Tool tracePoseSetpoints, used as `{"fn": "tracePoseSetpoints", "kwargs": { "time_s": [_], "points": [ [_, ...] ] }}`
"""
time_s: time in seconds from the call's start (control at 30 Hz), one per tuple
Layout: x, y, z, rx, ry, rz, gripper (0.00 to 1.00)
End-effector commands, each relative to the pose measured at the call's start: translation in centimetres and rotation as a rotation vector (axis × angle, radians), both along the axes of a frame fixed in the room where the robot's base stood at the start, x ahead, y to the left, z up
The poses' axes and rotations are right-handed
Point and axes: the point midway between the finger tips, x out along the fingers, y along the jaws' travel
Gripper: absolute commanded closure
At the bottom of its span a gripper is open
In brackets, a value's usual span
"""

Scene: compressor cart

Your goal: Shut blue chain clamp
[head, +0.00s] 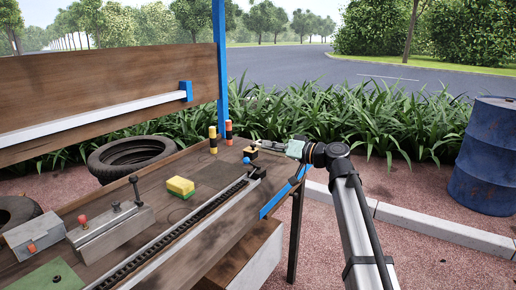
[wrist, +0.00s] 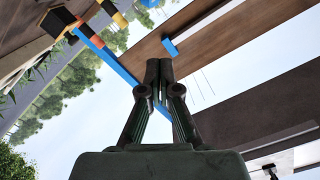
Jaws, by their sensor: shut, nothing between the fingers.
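The chain (head: 185,228) lies in a long straight channel along the right side of the cart's top. At its far end is a small dark fitting (head: 257,173), with a small blue piece (head: 247,160) just beyond it. The blue piece appears to be the blue chain clamp, but it is too small to tell how far open it is. My gripper (head: 257,143) is above the cart's far right corner, beyond and above this piece, reaching in from the right. In the wrist view its fingers (wrist: 159,64) are together and empty. I cannot make out the clamp there.
A black block with an orange-yellow face (head: 250,152) stands close by my gripper. Striped posts (head: 229,132) and a blue upright (head: 220,70) stand behind. A yellow-green block (head: 180,187) and a grey lever unit (head: 110,228) sit on the tabletop. A blue barrel (head: 489,155) stands right.

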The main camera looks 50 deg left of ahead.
Motion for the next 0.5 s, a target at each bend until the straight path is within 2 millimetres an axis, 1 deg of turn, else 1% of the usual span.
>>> {"fn": "tracePoseSetpoints", "kwargs": {
  "time_s": [0.03,0.2,0.33,0.5],
  "points": [
    [0.3,-1.3,0.2,0.001,0.0,-0.002,1.0],
    [1.4,-4.1,0.3,0.002,0.001,-0.001,1.0],
    [2.0,-5.4,0.4,0.002,0.0,0.0,1.0],
    [2.4,-6.2,0.4,0.002,0.0,0.0,1.0]
  ]
}}
